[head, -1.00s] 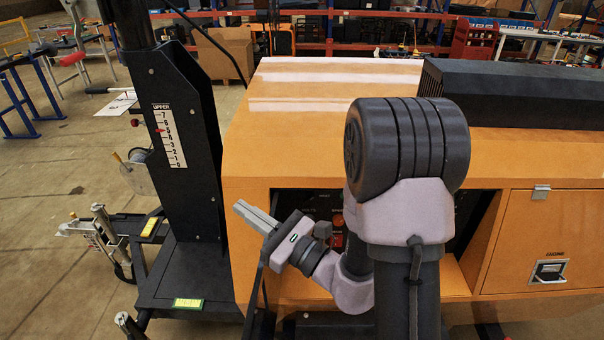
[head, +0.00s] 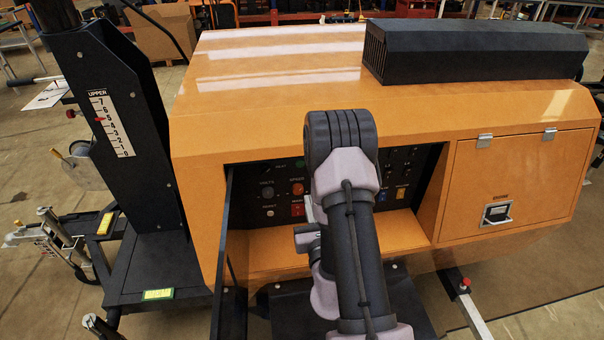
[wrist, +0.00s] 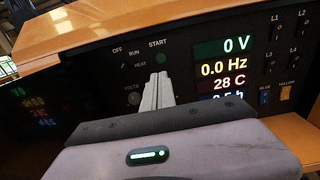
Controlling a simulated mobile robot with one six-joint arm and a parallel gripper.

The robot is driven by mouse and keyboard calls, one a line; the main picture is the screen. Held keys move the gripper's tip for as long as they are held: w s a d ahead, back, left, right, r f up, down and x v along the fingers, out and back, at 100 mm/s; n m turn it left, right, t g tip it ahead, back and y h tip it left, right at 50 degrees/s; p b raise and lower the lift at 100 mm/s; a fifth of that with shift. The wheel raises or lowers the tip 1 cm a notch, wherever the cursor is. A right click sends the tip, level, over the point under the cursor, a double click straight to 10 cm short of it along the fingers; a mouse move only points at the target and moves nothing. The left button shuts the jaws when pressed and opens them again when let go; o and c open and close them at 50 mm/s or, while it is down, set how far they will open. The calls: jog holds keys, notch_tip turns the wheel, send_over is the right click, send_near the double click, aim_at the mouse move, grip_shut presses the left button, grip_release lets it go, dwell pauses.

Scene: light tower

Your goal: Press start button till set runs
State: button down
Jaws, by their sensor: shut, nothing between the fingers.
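The control panel (head: 250,190) sits in a recess of the orange generator cabinet. In the wrist view, the green start button (wrist: 160,58) is under the START label, just beyond my fingertips; contact cannot be told. My gripper (wrist: 160,77) is shut and empty, pointing at the panel. In the head view my arm hides most of my gripper (head: 308,205). The OFF/RUN/HEAT switch is left of the button, its position unclear. The display (wrist: 222,68) reads 0 V, 0.0 Hz and 28 C; its lowest line is partly covered by my gripper.
Breaker switches (wrist: 285,42) labelled L1 to L4 are at the panel's right, above a yellow switch (wrist: 286,93). An open black door edge (head: 224,240) stands at the recess's left. The black mast (head: 110,130) is farther left. A closed engine door (head: 515,180) is right.

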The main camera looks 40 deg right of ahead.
aim_at(300, 164)
jog(key=b+x, duration=0.4)
jog(key=x, duration=0.9)
jog(key=shift+w+d+f+b, duration=0.1)
jog(key=shift+w+f+b, duration=0.05)
jog(key=shift+b, duration=0.2)
